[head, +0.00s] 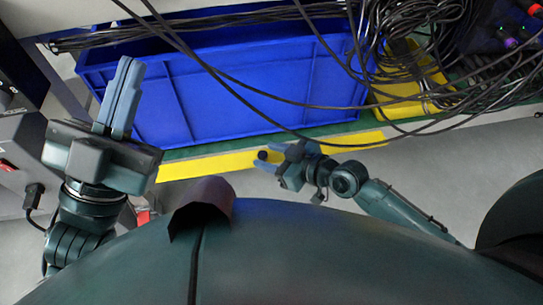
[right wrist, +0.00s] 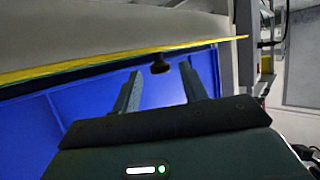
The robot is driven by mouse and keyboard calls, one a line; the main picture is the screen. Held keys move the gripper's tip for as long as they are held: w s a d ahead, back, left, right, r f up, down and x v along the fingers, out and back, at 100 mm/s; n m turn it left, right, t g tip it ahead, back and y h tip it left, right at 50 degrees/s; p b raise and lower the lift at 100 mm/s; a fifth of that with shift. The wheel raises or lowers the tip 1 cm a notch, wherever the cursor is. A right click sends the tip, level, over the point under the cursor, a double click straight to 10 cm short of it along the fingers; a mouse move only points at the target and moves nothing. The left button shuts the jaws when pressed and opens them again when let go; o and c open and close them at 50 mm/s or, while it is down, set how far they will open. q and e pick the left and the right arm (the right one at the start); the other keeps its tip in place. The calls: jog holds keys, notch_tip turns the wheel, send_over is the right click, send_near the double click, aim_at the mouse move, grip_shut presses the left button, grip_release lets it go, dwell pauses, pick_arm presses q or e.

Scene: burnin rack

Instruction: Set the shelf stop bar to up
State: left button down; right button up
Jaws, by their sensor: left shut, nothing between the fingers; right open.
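A yellow bar (head: 215,163) runs along the front edge of the green shelf, below the blue bin; I take it as the shelf stop bar. It also crosses the right wrist view (right wrist: 100,65). A small black knob (head: 262,155) stands out near the bar. My right gripper (head: 277,156) is open, with its fingers around or close to the knob. In the right wrist view the knob (right wrist: 159,66) appears between the two fingertips (right wrist: 160,78); I cannot tell whether either touches it. My left gripper (head: 127,66) is shut and empty, in front of the blue bin's left part.
A large blue bin (head: 235,90) fills the shelf behind the bar. Black cables (head: 415,50) hang in loops across the bin and over a yellow bin (head: 400,85) at the right. A grey machine with a red switch (head: 8,165) stands at the left. Grey floor lies in front.

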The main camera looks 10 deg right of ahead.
aim_at(271, 152)
jog(key=shift+c, duration=0.4)
grip_shut()
pick_arm(q)
jog(key=shift+w+f+n+y+p, duration=0.15)
jog(key=shift+n+y+p, duration=0.25)
jog(key=shift+y+p, duration=0.15)
pick_arm(e)
jog(key=shift+w+d+r, duration=0.1)
jog(key=shift+w+r, duration=0.05)
jog(key=shift+r, duration=0.05)
